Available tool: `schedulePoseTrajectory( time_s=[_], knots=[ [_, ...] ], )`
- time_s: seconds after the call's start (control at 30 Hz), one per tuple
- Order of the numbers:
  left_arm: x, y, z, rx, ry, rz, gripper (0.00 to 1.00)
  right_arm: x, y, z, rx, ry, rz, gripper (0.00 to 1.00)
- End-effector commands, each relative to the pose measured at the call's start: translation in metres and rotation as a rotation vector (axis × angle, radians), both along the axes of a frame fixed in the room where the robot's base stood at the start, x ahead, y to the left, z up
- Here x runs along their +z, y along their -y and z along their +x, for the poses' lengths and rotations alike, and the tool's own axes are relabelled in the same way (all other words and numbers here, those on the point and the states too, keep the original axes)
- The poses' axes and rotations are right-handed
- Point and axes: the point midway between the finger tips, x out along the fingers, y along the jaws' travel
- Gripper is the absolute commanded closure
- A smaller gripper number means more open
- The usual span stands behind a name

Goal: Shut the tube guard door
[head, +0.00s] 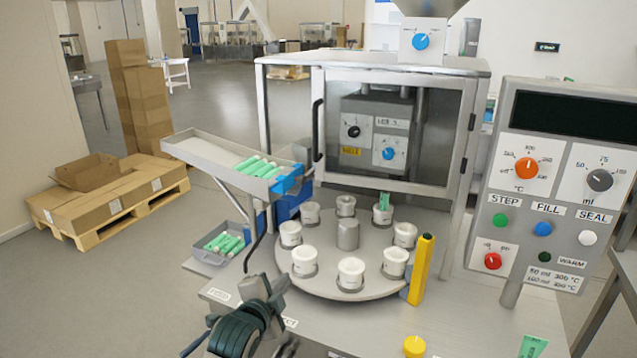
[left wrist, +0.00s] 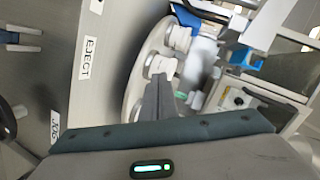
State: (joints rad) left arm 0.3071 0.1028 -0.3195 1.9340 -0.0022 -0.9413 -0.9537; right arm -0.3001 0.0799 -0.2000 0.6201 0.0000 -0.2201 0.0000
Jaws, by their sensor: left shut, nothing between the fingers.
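The tube guard door (head: 395,183) is a clear panel in a grey metal frame on the front of the filling cabinet (head: 262,110). Its black handle (head: 318,130) is on the left edge and hinges show on the right edge. My left gripper (head: 274,290) is shut and empty, low at the front left of the turntable, well below and apart from the handle. Its closed fingers (left wrist: 158,92) show in the left wrist view.
A round turntable (head: 340,228) with several white cups stands below the door. A tray (head: 195,150) of green tubes juts out left of the handle. A yellow post (head: 422,270) stands at the turntable's right, and the control panel (head: 545,190) is farther right.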

Motion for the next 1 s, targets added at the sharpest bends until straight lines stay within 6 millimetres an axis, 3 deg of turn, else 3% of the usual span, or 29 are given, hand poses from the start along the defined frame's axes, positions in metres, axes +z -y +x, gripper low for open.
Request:
schedulePoseTrajectory(
  time_s=[0.03, 0.2, 0.3, 0.4, 0.53, 1.0],
  knots=[
    [0.027, 0.007, 0.021, -0.025, 0.067, 0.048, 1.0, 0.0, 0.0, 0.0, 0.0, 0.0, 0.0, 1.0],
    [0.101, 0.025, 0.067, -0.088, 0.254, 0.205, 1.0, 0.0, 0.0, 0.0, 0.0, 0.0, 0.0, 1.0],
    [0.132, 0.032, 0.082, -0.106, 0.331, 0.27, 1.0, 0.0, 0.0, 0.0, 0.0, 0.0, 0.0, 1.0],
    [0.15, 0.037, 0.09, -0.116, 0.375, 0.311, 1.0, 0.0, 0.0, 0.0, 0.0, 0.0, 0.0, 1.0],
    [0.158, 0.039, 0.094, -0.12, 0.396, 0.33, 1.0, 0.0, 0.0, 0.0, 0.0, 0.0, 0.0, 1.0],
    [0.158, 0.04, 0.098, -0.12, 0.395, 0.328, 1.0, 0.002, 0.0, 0.0, 0.0, 0.0, 0.0, 1.0]
  ],
)
